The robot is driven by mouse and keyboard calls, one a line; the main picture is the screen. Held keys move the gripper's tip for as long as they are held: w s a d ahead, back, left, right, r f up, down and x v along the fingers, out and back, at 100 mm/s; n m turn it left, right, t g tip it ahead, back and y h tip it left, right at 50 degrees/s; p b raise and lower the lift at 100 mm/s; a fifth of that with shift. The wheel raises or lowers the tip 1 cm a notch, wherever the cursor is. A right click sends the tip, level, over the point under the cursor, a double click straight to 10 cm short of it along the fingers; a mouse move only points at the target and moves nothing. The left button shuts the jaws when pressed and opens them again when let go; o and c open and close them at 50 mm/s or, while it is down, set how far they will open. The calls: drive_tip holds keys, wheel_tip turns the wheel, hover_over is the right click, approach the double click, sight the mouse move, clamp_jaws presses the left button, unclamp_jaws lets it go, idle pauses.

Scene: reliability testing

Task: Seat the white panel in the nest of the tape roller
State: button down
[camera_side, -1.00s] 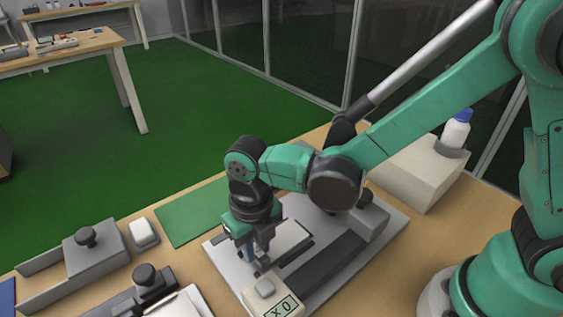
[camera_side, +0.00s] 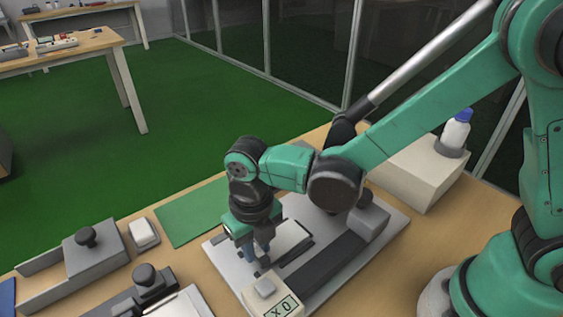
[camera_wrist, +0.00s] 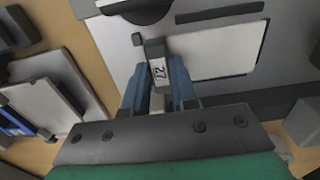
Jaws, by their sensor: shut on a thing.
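The white panel (camera_side: 290,241) lies flat, or nearly so, over the grey plate of the tape roller (camera_side: 226,262), next to its dark rail. It also shows in the wrist view (camera_wrist: 222,50), with dark strips along its far and near edges. I cannot tell whether it is fully down in the nest. My gripper (camera_side: 260,262) points down at the panel's left end. In the wrist view its blue fingers (camera_wrist: 160,78) are shut on a grey tab with a numbered label at that end. The fingers hide part of the panel's end.
A display box (camera_side: 272,299) stands at the plate's front, close to my gripper. A dark roller rail (camera_side: 318,266) with a grey block runs along the right side. Fixtures with black knobs (camera_side: 90,243) stand at left. A green mat (camera_side: 193,211) lies clear behind.

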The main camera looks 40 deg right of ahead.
drive_tip(key=shift+f, duration=0.45)
idle(0.5)
drive_tip(key=c, duration=0.6)
unclamp_jaws()
drive_tip(key=shift+r, duration=3.05)
